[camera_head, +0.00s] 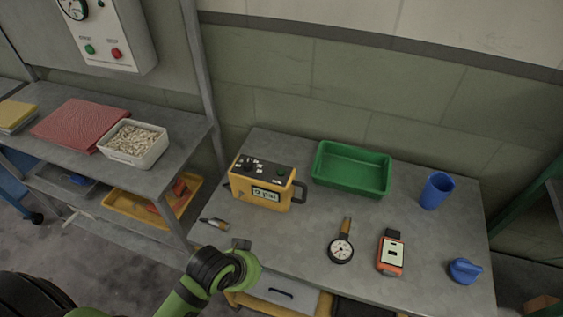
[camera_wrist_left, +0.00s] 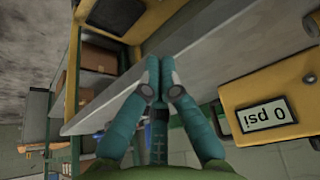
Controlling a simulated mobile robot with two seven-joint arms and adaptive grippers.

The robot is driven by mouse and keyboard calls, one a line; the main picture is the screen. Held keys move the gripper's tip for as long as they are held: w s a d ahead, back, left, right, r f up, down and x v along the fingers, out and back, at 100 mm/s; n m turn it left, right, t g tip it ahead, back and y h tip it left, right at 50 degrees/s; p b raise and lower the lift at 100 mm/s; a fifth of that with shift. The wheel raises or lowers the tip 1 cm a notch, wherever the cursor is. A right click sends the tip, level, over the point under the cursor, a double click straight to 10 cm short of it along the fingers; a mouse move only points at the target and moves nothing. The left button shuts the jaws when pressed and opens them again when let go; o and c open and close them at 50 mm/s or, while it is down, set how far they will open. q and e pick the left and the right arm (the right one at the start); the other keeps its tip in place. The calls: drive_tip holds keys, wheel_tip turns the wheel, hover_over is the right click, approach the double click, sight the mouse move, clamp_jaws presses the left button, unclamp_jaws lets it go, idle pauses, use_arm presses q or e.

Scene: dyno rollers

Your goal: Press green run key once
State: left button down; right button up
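A green round button (camera_head: 90,49) sits at the lower left of a light grey wall panel (camera_head: 118,30), beside a red button (camera_head: 117,53). Their labels are too small to read. A yellow instrument (camera_head: 262,190) with a "0 psi" display stands on the right table. Its top face has a dark knob and small markings, too small to read. My left arm comes in at the bottom; its wrist (camera_head: 235,268) is at the table's front left edge. In the left wrist view my left gripper (camera_wrist_left: 160,60) has its fingers together, holding nothing. My right gripper is out of view.
The table holds a green tray (camera_head: 352,168), blue cup (camera_head: 436,190), dial gauge (camera_head: 341,246), orange handheld meter (camera_head: 390,253), blue knob-like piece (camera_head: 465,270) and a small dark pointed item (camera_head: 213,223). A left shelf carries a white bin (camera_head: 133,154) and red mat (camera_head: 80,126).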

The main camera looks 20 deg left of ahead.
use_arm(q)
drive_tip(key=w+d+r+m+h, duration=0.1)
drive_tip(key=w+r, duration=0.1)
drive_tip(key=w, duration=0.1)
drive_tip(key=w+d+r+m+t+h, duration=0.1)
drive_tip(key=w+d+r, duration=0.1)
drive_tip(key=w, duration=0.1)
drive_tip(key=w+d+r+m, duration=0.1)
drive_tip(key=w+r+m, duration=0.1)
drive_tip(key=w, duration=0.1)
drive_tip(key=shift+d+r+h, duration=0.1)
drive_tip(key=shift+d+h, duration=0.3)
drive_tip(key=w+d+r+m+h, duration=0.1)
drive_tip(key=w+r+m, duration=0.2)
drive_tip(key=w+r, duration=0.3)
wheel_tip(320, 180, up, 10)
drive_tip(key=r+m+t+p, duration=0.1)
drive_tip(key=m, duration=0.1)
hover_over(278, 172)
drive_tip(key=shift+f+h, duration=0.25)
drive_tip(key=shift+h, duration=0.05)
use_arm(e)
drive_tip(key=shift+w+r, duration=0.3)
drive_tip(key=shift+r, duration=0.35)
use_arm(q)
drive_tip(key=shift+f, duration=0.15)
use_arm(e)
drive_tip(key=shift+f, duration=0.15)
